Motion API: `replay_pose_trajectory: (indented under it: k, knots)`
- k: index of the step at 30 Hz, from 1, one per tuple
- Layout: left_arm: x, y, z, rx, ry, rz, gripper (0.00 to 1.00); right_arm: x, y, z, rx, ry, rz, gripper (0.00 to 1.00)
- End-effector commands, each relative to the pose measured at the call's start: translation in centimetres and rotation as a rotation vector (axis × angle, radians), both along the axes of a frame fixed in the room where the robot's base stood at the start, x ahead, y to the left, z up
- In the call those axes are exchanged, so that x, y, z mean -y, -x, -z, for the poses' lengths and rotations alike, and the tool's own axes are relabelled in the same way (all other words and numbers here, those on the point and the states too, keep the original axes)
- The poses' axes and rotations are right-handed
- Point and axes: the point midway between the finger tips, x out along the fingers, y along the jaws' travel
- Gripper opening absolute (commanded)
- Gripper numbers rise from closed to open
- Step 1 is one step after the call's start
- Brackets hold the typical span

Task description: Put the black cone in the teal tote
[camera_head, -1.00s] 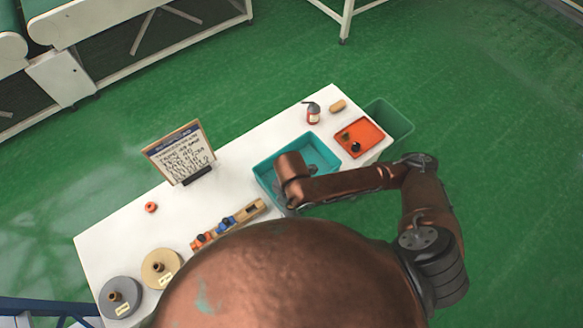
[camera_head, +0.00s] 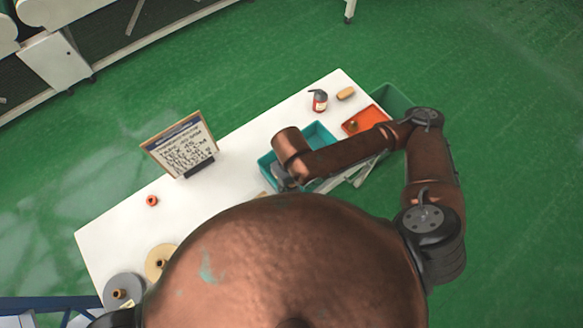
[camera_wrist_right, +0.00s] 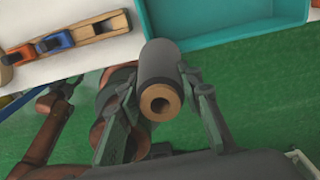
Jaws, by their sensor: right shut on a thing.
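My right gripper (camera_wrist_right: 160,92) is shut on the black cone (camera_wrist_right: 160,62), a dark grey cylinder with a tan core whose open end faces the wrist camera. In the head view, my right gripper (camera_head: 284,180) is at the near left side of the teal tote (camera_head: 321,131), partly hidden by my wrist. The cone cannot be made out there. In the wrist view, the teal tote (camera_wrist_right: 230,38) lies beyond the cone, to the upper right. The cone appears just outside its near left corner. My left gripper is not in view.
An orange tray (camera_head: 372,114), a red bottle (camera_head: 319,101) and a tan block (camera_head: 346,93) are at the table's right end. A sign (camera_head: 181,149) stands at the back. Round discs lie at the left.

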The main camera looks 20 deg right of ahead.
Motion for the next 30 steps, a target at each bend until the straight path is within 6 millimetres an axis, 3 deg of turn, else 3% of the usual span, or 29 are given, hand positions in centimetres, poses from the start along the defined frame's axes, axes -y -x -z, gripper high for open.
replay_pose_trajectory:
  k: [1, 6, 12, 18, 26, 30]
  knots:
    - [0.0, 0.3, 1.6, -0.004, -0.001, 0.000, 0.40, 0.2, -0.8, 0.8, 0.007, 0.001, 0.001, 0.00]
    - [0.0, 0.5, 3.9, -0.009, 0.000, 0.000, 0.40, 0.6, -2.4, 1.4, 0.005, 0.001, 0.005, 0.00]
    - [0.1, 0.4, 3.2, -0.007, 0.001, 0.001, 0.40, 1.8, -6.9, 3.3, 0.002, 0.002, 0.009, 0.00]
    - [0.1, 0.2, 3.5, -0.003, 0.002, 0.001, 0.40, 2.4, -9.4, 6.6, 0.004, -0.001, 0.007, 0.00]
    - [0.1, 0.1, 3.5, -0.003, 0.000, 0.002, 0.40, 2.7, -10.6, 8.0, 0.004, 0.000, 0.007, 0.00]
    - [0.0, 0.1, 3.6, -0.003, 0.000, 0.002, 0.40, 2.8, -11.0, 9.7, 0.001, -0.001, 0.005, 0.00]
